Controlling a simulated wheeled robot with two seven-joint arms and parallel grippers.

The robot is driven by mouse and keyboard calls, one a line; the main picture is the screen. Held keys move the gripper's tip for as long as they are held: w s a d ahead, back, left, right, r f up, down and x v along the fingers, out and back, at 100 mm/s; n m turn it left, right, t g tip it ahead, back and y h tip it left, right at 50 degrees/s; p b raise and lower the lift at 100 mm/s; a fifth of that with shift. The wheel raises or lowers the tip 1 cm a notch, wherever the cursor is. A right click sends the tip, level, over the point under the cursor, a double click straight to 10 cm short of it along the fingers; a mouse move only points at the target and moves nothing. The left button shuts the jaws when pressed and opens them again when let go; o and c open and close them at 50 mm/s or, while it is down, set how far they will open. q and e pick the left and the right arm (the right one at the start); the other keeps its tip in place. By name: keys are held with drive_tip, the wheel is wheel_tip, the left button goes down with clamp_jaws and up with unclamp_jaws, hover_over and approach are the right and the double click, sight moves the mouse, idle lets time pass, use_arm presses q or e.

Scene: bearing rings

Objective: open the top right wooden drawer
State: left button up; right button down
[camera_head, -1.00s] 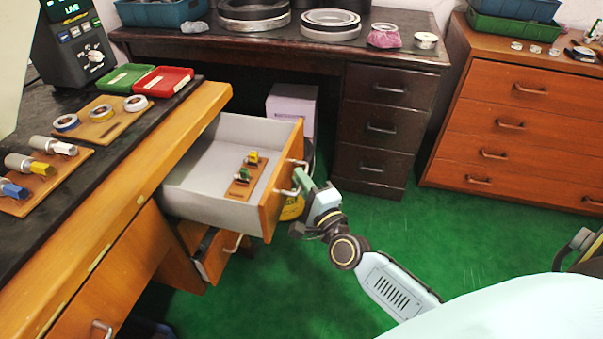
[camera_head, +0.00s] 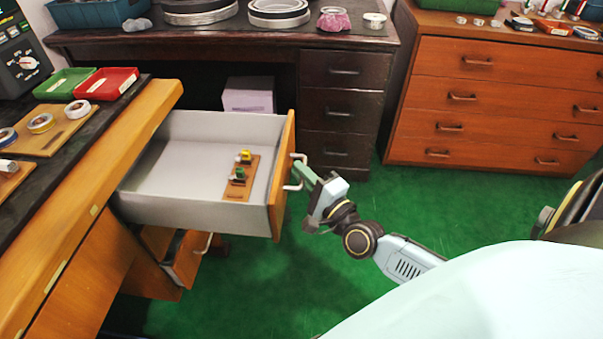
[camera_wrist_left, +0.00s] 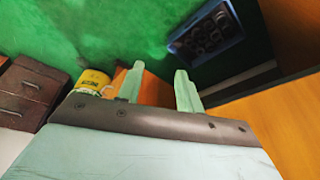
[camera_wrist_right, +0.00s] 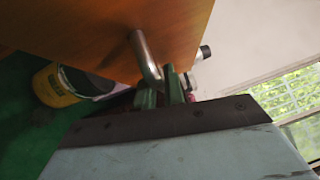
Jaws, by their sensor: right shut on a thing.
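The upper wooden drawer (camera_head: 283,190) of the left workbench stands pulled well out. Its grey inside shows, with a small wooden board (camera_head: 236,190) bearing yellow and green parts. My right gripper (camera_head: 302,174) is at the drawer's front, shut on its metal handle (camera_head: 296,186). In the right wrist view the handle (camera_wrist_right: 146,62) runs from the wooden front (camera_wrist_right: 90,30) down to the fingers (camera_wrist_right: 160,92), which partly hide it. My left gripper (camera_wrist_left: 158,85) shows only in its wrist view, fingers apart with nothing between them.
A lower drawer (camera_head: 187,258) is slightly open beneath. A dark desk (camera_head: 343,120) and a brown chest (camera_head: 495,100) stand behind. Green floor (camera_head: 430,210) is clear right of the drawer. A yellow bucket (camera_wrist_right: 52,87) shows in the right wrist view.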

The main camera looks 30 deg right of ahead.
drive_tip(key=c, duration=1.5)
unclamp_jaws()
drive_tip(key=shift+s, duration=0.1)
